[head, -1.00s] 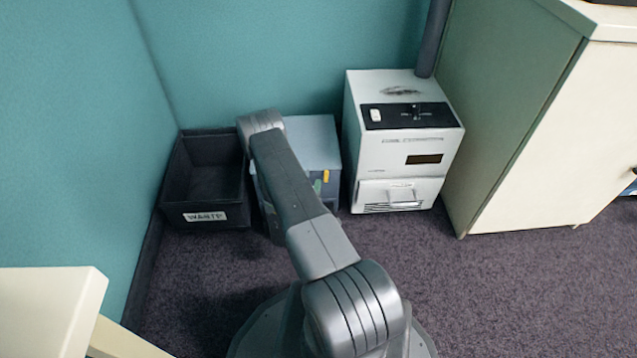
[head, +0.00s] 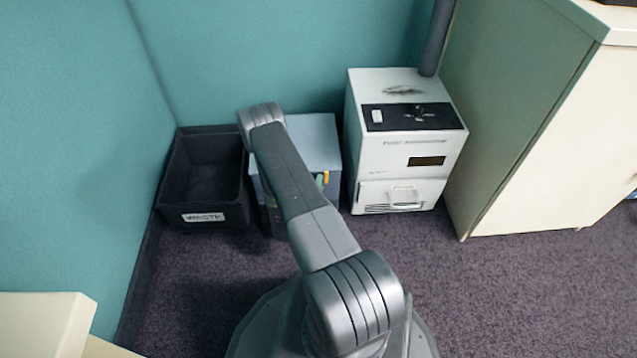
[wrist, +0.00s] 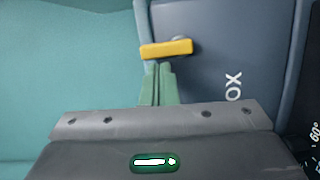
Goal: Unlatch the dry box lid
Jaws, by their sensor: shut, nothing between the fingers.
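The dry box (head: 313,132) is a blue-grey box on the floor, partly hidden behind my arm in the head view. Part of white lettering shows on that face. My gripper (wrist: 159,70) has green fingers, shut together and empty. Their tips appear just below the yellow latch in the wrist view; whether they touch it I cannot tell. The lid looks closed in the head view.
A black bin with a white label (head: 204,218) stands left of the dry box. A white machine (head: 410,155) with a front handle stands close on the right, before a cream cabinet (head: 545,140). Teal partitions (head: 290,50) close off the back and left. Carpet (head: 480,290) is clear at front right.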

